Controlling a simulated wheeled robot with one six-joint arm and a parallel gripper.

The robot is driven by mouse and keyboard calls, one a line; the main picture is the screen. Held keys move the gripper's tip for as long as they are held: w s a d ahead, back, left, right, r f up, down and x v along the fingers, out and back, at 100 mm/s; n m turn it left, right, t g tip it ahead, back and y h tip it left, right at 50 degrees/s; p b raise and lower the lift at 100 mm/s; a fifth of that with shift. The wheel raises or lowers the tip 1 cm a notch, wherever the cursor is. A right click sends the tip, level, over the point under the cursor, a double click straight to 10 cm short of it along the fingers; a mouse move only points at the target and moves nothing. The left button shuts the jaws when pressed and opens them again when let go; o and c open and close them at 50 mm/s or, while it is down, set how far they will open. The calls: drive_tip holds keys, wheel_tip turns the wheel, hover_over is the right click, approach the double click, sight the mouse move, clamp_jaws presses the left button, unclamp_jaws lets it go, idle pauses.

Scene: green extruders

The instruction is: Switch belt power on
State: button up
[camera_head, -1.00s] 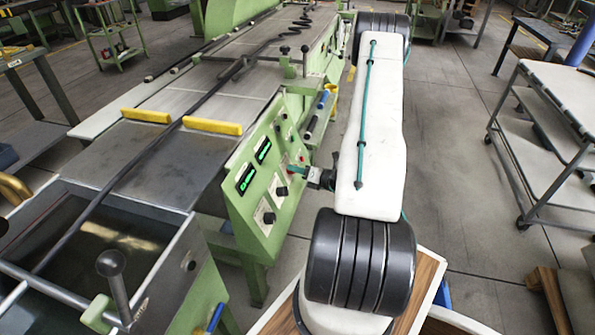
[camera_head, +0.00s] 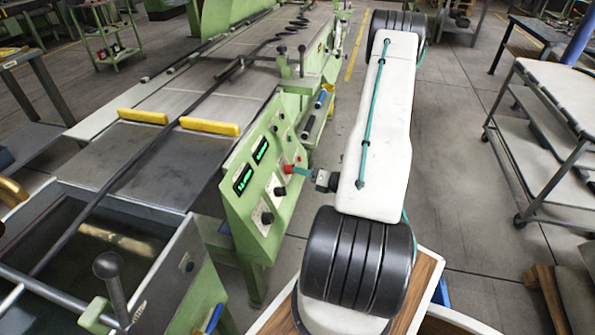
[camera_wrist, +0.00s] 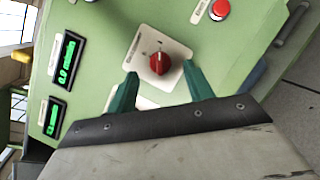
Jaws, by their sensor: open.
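A red rotary knob (camera_wrist: 159,63) sits on a white square label plate (camera_wrist: 174,48) on the green control panel (camera_wrist: 105,50). Its pale pointer line looks roughly upright in the wrist view; the label lettering is too small to read. My gripper (camera_wrist: 160,73) is open, its two green fingers apart on either side of the knob's lower part in the wrist view. I cannot tell whether they touch it. In the head view my gripper (camera_head: 299,171) is at the panel's right side, its fingers pointing at the red controls.
A red push button (camera_wrist: 220,9) is up and right of the knob. Two green-lit displays (camera_wrist: 66,60) are at the left. In the head view, black knobs (camera_head: 267,217) sit lower on the panel, and a wheeled cart (camera_head: 550,130) stands at right.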

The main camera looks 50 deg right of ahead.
drive_tip(key=s, duration=0.4)
drive_tip(key=shift+d+r, duration=0.1)
drive_tip(key=shift+r, duration=0.15)
idle(0.3)
drive_tip(key=s+a+r+n+g+y, duration=0.1)
drive_tip(key=a+r+n+g+y, duration=0.5)
drive_tip(key=a+r+n, duration=0.5)
drive_tip(key=s+a+r+n+g+y, duration=0.1)
drive_tip(key=a+r+n+g+y, duration=0.5)
drive_tip(key=a+n, duration=0.55)
drive_tip(key=s+a+r+n+g+h, duration=0.1)
drive_tip(key=s+a+r+n+h, duration=0.3)
drive_tip(key=r+n, duration=0.5)
drive_tip(key=s+a+r+n+g+h, duration=0.1)
drive_tip(key=s+a+r+n+h, duration=0.4)
drive_tip(key=a+r+n+h, duration=0.3)
wheel_tip(320, 180, up, 2)
drive_tip(key=n+h, duration=0.1)
drive_tip(key=n, duration=0.3)
drive_tip(key=shift+a+g, duration=0.35)
drive_tip(key=shift+g, duration=0.05)
